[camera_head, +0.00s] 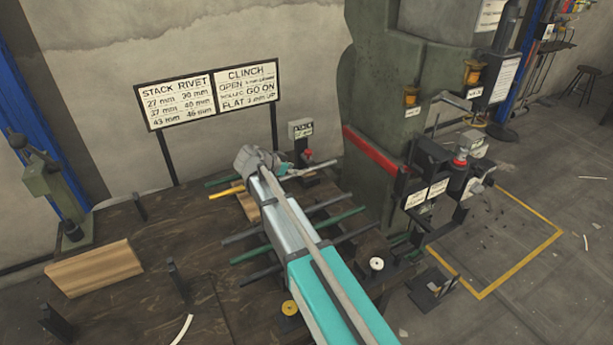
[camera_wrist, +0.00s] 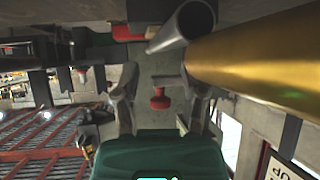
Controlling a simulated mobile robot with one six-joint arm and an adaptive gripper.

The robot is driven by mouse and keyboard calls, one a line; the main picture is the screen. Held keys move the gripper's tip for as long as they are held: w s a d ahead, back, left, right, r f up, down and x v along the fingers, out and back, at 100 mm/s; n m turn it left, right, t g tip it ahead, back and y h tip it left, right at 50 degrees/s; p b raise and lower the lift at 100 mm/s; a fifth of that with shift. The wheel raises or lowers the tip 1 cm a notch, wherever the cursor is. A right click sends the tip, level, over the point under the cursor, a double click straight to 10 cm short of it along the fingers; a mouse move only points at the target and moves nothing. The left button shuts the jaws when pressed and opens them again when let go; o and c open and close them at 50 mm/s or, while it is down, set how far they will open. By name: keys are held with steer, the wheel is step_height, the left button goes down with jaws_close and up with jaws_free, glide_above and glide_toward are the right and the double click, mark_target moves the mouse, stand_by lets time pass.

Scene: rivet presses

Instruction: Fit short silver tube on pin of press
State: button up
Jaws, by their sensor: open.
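In the wrist view, my gripper (camera_wrist: 160,90) is open, with its two grey fingers apart and nothing held between them. A silver tube (camera_wrist: 188,22) with a dark open end shows just beyond the fingers, up and to the right. A larger brass tube (camera_wrist: 265,60) crosses close to the camera at right. In the head view, a pale silver tube (camera_head: 310,168) lies near my gripper end; I cannot tell if it is the same one. The green press (camera_head: 375,100) with a red band stands right of the bench; I cannot make out its pin.
Green and dark bars (camera_head: 335,222) and a yellow bar (camera_head: 227,191) stick out around my arm. A red button box (camera_head: 303,140) stands behind; a red knob (camera_wrist: 160,99) shows between the fingers. A wooden block (camera_head: 95,268) lies on the bench at left.

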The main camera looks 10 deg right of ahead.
mark_target(305, 170)
steer(key=shift+w+d+f, duration=0.1)
steer(key=shift+d+f, duration=0.1)
steer(key=shift+d, duration=0.05)
steer(key=shift+b+x, duration=1.35)
steer(key=shift+x, duration=1.25)
steer(key=shift+d+r, duration=0.15)
jaws_close()
